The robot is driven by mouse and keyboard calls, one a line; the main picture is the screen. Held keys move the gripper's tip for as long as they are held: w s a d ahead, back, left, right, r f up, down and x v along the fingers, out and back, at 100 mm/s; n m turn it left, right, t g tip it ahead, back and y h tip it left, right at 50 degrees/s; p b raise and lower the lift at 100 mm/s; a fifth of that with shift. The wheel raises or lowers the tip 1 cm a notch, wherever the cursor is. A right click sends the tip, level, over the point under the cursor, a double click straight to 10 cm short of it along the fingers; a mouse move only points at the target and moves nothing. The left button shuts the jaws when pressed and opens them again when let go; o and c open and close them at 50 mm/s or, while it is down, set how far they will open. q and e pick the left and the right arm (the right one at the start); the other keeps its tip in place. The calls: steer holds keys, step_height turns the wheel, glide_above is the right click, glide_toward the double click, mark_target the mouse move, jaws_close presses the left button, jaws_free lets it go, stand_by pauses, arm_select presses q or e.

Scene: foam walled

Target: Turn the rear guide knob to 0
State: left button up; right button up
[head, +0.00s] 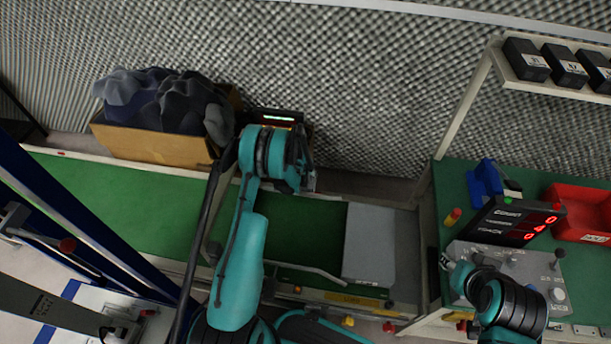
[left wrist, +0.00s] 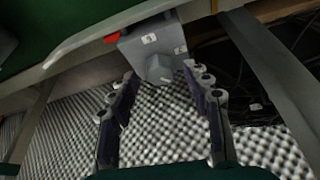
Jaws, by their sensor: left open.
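The guide knob (left wrist: 158,68) is a round grey dial on the face of a grey box (left wrist: 140,44) in the left wrist view. The box carries small white number labels, one above the knob and one to its right. A pointer mark on the knob is too small to read. My left gripper (left wrist: 160,76) is open, with its fingertips on either side of the knob; contact cannot be told. In the head view my left gripper (head: 309,181) is mostly hidden by its arm at the conveyor's far edge, and the knob is hidden. My right gripper (head: 446,262) is by the control panel.
A green conveyor (head: 105,195) runs along the foam wall. A cardboard box (head: 150,143) with dark cloth stands behind it. At right are a grey control panel (head: 527,265), a red-digit counter display (head: 515,222) and a red bin (head: 578,215). A red part touches the knob box.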

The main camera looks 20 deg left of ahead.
arm_select(q)
steer(key=v, duration=0.7)
